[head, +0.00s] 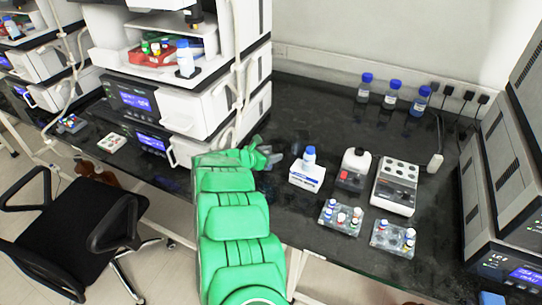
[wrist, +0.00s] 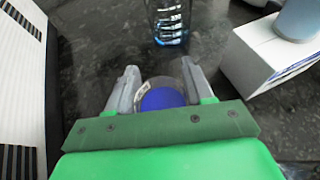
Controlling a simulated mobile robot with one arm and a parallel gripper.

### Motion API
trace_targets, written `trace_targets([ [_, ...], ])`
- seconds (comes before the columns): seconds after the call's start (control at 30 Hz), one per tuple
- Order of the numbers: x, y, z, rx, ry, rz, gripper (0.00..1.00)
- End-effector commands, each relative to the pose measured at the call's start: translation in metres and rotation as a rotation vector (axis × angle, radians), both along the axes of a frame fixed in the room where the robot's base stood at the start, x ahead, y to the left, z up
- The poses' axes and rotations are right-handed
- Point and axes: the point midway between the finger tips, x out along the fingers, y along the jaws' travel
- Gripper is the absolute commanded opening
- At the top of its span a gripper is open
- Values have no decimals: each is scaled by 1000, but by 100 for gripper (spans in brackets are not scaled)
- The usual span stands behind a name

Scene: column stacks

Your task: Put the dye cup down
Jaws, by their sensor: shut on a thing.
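The dye cup (wrist: 162,97), a small clear-walled cup with blue inside, is between the two grey fingers of my gripper (wrist: 159,70) in the wrist view. The fingers are shut on its sides. In the head view my gripper (head: 268,155) is at the end of my green arm, over the black bench just right of the white instrument stack. The cup cannot be clearly made out there. Whether its base touches the bench cannot be told.
A clear marked vessel with blue liquid (wrist: 170,22) stands just beyond the fingers. A white box (head: 307,177) bearing a blue-topped item is to the right. Vial racks (head: 340,217) stand farther right. The instrument stack (head: 200,112) closes the left. Bare bench (head: 300,120) lies behind.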

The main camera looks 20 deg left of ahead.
Motion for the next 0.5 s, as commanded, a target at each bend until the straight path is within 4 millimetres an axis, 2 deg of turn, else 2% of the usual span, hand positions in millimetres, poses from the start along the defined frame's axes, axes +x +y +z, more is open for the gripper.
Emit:
trace_targets([
  [0.1,0,0,-6,0,0,0,20],
  [0.5,0,-1,-10,0,0,-1,20],
])
